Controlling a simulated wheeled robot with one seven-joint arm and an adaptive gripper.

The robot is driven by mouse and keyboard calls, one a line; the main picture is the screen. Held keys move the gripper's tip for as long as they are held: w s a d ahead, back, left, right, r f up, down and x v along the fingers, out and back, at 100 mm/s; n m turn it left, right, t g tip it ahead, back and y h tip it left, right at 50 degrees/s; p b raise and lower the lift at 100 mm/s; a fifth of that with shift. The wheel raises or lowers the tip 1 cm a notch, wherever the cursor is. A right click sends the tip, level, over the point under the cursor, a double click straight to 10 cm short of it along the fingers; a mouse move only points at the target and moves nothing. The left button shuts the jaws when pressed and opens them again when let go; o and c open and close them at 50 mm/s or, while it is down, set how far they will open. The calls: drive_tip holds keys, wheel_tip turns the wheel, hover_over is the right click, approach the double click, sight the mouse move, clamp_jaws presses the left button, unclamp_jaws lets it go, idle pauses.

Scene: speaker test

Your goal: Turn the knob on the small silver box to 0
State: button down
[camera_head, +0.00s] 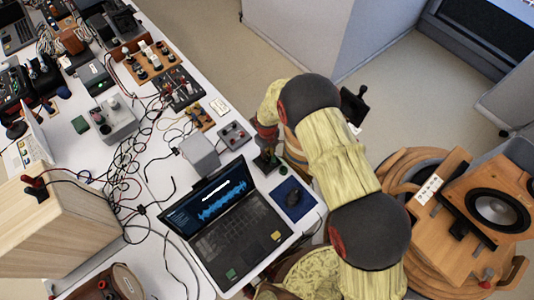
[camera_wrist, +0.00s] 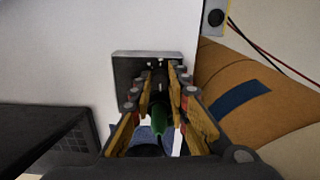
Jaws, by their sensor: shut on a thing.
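The small silver box (camera_wrist: 128,67) lies ahead of my gripper in the wrist view, on a white surface. Its dark knob (camera_wrist: 160,66) faces me between the fingertips. My gripper (camera_wrist: 161,84) is shut on the knob, with one finger on each side. The fingers hide most of the knob, and I cannot read its setting or any scale. In the head view my gripper (camera_head: 268,143) reaches down at the table's right edge, behind the laptop, and the box is hard to make out there.
An open laptop (camera_head: 218,235) stands close to my gripper, with a blue mouse pad (camera_head: 305,207) beside it. A grey box (camera_head: 199,151) and a knobbed panel (camera_head: 234,135) are near. Cables and devices crowd the table's left. A wooden speaker (camera_head: 497,210) stands right.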

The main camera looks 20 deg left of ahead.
drive_tip(key=n+b, duration=0.2)
drive_tip(key=n, duration=0.2)
drive_tip(key=shift+f+n, duration=0.1)
drive_tip(key=shift+n, duration=0.2)
drive_tip(key=shift+n+b, duration=0.8)
drive_tip(key=shift+n, duration=1.1)
drive_tip(key=c, duration=1.7)
unclamp_jaws()
wheel_tip(320, 180, up, 12)
drive_tip(key=shift+r, duration=0.1)
